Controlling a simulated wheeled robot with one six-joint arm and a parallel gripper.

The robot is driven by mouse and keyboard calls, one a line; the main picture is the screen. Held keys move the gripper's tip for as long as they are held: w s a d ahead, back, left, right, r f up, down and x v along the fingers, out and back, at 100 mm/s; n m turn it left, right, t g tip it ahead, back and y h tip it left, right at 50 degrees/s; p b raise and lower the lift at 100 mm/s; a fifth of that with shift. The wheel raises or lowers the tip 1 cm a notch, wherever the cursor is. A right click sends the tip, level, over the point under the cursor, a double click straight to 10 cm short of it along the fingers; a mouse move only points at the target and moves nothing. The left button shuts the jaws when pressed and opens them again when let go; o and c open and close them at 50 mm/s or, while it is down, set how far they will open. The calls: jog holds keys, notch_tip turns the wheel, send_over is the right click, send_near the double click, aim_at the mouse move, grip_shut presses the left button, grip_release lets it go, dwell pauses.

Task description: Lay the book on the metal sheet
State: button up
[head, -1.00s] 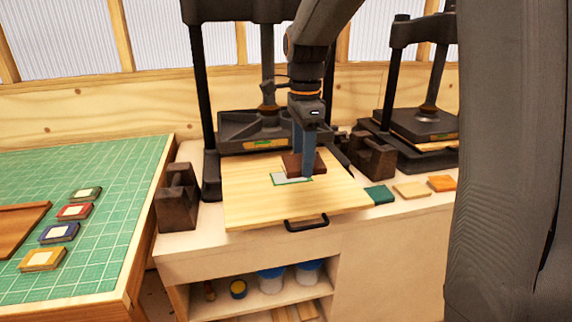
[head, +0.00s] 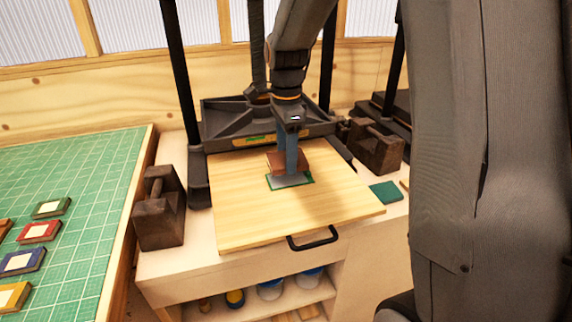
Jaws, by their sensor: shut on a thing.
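My gripper (head: 291,168) is shut on a small brown book (head: 275,162), its blue-grey fingers pointing down. The metal sheet (head: 288,182) is a thin grey plate inside a green outline on the pale wooden board (head: 240,215). The book is over the back part of the sheet and hides that part. I cannot tell whether the book touches the sheet or is a little above it.
The board, with a black handle (head: 313,238), sits before a dark press (head: 225,118). Dark weights stand left (head: 160,220) and right (head: 375,150). A green piece (head: 385,192) lies right of the board. Several small books lie on the green cutting mat (head: 85,180).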

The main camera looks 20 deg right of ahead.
jog(key=shift+f+p, duration=0.45)
jog(key=shift+f, duration=1.45)
jog(key=shift+f, duration=0.1)
jog(key=o, duration=1.1)
notch_tip(320, 180, up, 12)
jog(key=b, duration=0.3)
